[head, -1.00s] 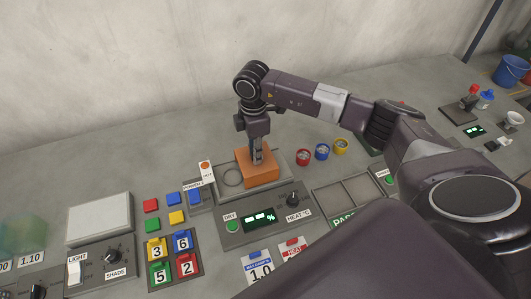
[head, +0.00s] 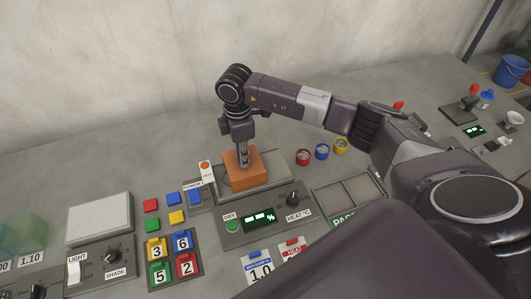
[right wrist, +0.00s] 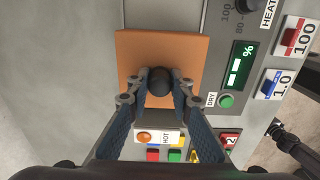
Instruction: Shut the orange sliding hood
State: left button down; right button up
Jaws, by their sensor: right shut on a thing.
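The orange sliding hood (head: 258,169) sits on the grey heater panel in the head view, toward the panel's left end. It also fills the upper middle of the right wrist view (right wrist: 185,50), with a black knob (right wrist: 158,80) on its top. My right gripper (head: 244,163) points down at the hood, its fingers (right wrist: 158,86) shut on the black knob. The round recess in the panel is hidden under the hood. My left gripper is not in view.
An orange indicator light with a white HOT label (head: 206,170) stands close to the hood's left. The DRY button (head: 232,226), a green display (head: 258,219) and the HEAT knob (head: 292,200) lie in front. Bare panel (head: 278,169) shows to the right. Three coloured cups (head: 322,152) stand farther right.

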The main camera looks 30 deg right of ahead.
aim_at(231, 165)
jog(key=shift+w+a+f, duration=0.1)
jog(key=shift+a+f, duration=0.1)
jog(key=shift+a, duration=0.75)
jog(key=shift+w+a+f, duration=0.1)
jog(key=shift+a+f, duration=0.1)
jog(key=shift+a, duration=0.75)
jog(key=o, duration=1.7)
jog(key=shift+w, duration=0.2)
jog(key=shift+r, duration=0.15)
jog(key=shift+w+r, duration=0.1)
jog(key=shift+r+p, duration=2.55)
jog(key=shift+r, duration=0.95)
